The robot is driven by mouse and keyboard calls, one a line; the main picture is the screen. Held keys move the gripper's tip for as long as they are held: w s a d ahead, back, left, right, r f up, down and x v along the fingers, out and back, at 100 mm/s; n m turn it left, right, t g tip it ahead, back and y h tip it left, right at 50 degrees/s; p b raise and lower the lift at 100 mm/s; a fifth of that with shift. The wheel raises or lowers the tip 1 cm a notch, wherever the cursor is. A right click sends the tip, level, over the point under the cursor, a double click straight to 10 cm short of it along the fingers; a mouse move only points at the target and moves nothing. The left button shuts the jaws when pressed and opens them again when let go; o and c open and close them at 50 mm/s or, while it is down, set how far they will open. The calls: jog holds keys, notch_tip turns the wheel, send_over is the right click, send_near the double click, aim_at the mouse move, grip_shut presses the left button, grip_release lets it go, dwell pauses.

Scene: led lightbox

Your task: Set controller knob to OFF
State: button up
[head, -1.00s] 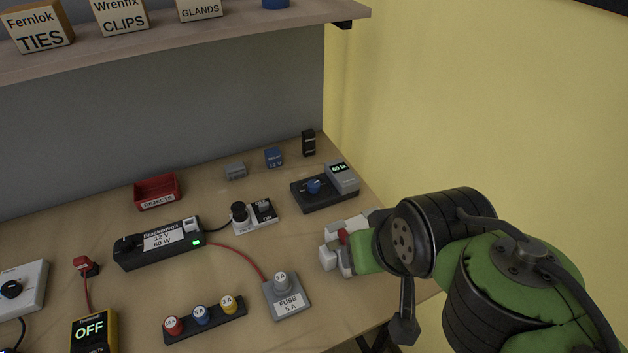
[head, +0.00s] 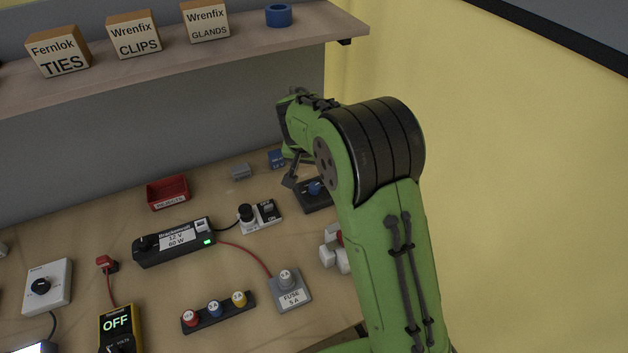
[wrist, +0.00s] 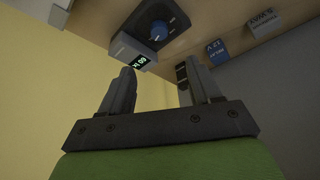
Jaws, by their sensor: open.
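In the head view a white plate with OFF and ON labels (head: 269,211) carries a black knob (head: 246,213); its setting is too small to read. Farther right a dark box (head: 314,203) carries a blue knob (head: 315,188), partly hidden by my arm. The blue knob also shows in the wrist view (wrist: 159,30), beside a lit display (wrist: 138,63). A white box with a black knob (head: 41,286) lies at the far left. Which one is the controller is unclear. My gripper (wrist: 158,82) is open and empty, apart from the blue-knob box.
A black driver box (head: 174,243), a fuse holder (head: 290,290), a fuse strip (head: 216,310), a meter reading OFF (head: 120,322) and a red bin (head: 167,192) stand on the bench. A shelf with boxes (head: 132,35) overhangs the back. White pieces (head: 335,255) lie beside my arm.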

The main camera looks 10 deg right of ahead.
aim_at(314, 187)
jog(key=x, duration=1.5)
jog(key=shift+f, duration=0.3)
jog(key=shift+s, duration=0.1)
jog(key=c, duration=1)
jog(key=shift+c, duration=0.2)
